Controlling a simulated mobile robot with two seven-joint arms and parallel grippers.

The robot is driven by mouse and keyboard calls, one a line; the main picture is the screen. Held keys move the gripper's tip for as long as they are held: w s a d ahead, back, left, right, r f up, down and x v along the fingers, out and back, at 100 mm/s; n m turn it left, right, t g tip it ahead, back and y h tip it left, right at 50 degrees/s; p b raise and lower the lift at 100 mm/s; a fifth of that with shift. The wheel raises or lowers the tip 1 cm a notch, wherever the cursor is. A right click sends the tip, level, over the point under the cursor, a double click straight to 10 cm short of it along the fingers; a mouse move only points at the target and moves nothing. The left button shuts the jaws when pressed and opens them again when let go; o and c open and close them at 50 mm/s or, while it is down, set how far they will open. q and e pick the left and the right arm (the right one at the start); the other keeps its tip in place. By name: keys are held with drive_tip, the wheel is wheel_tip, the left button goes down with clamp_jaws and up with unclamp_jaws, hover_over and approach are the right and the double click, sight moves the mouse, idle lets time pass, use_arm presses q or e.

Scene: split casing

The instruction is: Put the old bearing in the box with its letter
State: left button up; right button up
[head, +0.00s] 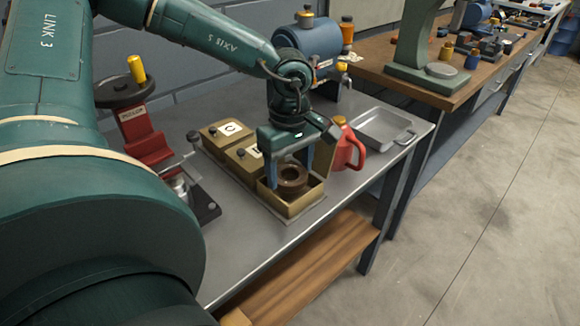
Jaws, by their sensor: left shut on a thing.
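My left gripper (291,170) comes down over the nearest box, its blue fingers on either side of the old bearing. It is shut on the old bearing (291,181), a dark brown ring. The bearing is at the mouth of the open nearest box (283,208); I cannot tell whether it touches the bottom. Behind it is a middle box (240,163), its letter label partly hidden by my gripper. The farthest box (226,133) carries a label with the letter C. No letter shows on the nearest box. My right gripper is not in view.
The boxes stand in a row on a grey metal bench (330,192). A red can (346,147) and an empty metal tray (382,128) are right of them. A red device (142,135) is on the left. A wooden bench (440,92) stands behind.

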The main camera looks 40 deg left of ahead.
use_arm(q)
drive_tip(key=o, duration=1.3)
drive_tip(key=shift+r, duration=0.1)
drive_tip(key=shift+c, duration=0.2)
drive_tip(key=shift+w+r+p, duration=0.15)
drive_tip(key=shift+r+p, duration=0.15)
drive_tip(key=shift+r, duration=0.2)
wheel_tip(320, 180, up, 6)
drive_tip(key=p, duration=0.3)
